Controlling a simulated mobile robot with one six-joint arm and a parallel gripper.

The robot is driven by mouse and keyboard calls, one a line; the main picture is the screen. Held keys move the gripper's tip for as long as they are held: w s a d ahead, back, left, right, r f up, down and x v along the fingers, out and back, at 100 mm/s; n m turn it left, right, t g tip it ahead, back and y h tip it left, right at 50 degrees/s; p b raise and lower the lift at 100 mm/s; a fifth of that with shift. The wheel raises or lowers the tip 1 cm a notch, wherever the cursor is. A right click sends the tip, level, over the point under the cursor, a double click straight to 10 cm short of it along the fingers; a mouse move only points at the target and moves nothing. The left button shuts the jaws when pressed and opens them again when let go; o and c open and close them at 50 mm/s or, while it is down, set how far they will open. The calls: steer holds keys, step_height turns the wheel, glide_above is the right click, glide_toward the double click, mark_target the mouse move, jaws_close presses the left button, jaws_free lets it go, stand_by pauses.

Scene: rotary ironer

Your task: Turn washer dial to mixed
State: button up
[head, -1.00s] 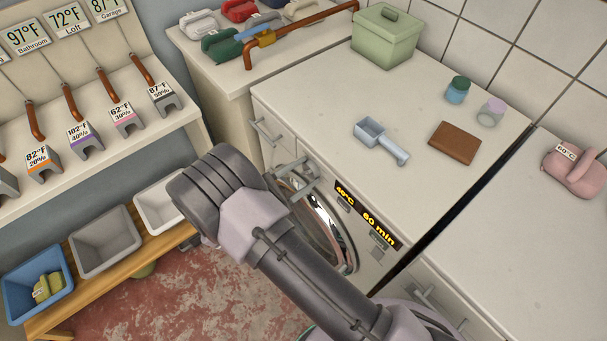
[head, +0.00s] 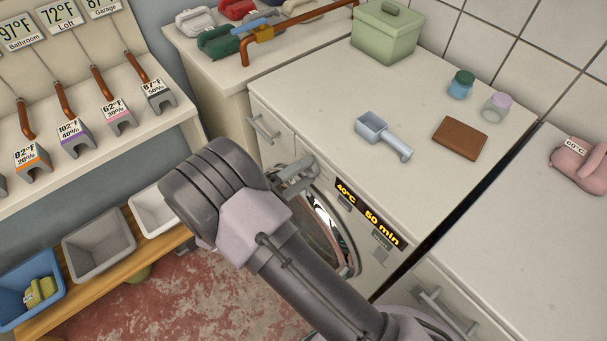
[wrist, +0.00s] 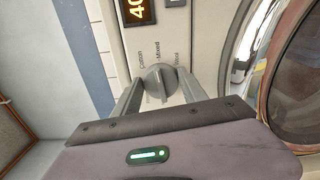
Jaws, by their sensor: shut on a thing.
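The washer (head: 290,130) is white, with a round glass door (head: 325,225) and a lit display (head: 368,213) reading 40°C and 50 min. In the wrist view, the grey washer dial (wrist: 160,82) sits between the two fingers of my gripper (wrist: 160,80), which is shut on it. Labels fan out above the dial: Cotton, Mixed near the middle, and another to the right that looks like Wool. The dial's exact pointing is hard to tell. In the head view my gripper (head: 302,178) is at the washer's front, and my arm hides the dial.
A scoop (head: 383,136), a brown block (head: 460,138), two small jars and a green box (head: 388,32) stand on the worktop. Tubs (head: 98,245) sit on a low bench at left. The door's rim is close to the right finger in the wrist view.

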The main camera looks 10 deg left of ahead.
steer(key=shift+m, duration=0.6)
steer(key=shift+b, duration=0.3)
steer(key=o, duration=1.3)
steer(key=shift+o, duration=0.2)
steer(key=p+v, duration=0.3)
steer(key=v, duration=1.4)
steer(key=shift+s, duration=0.2)
steer(key=shift+a, duration=0.1)
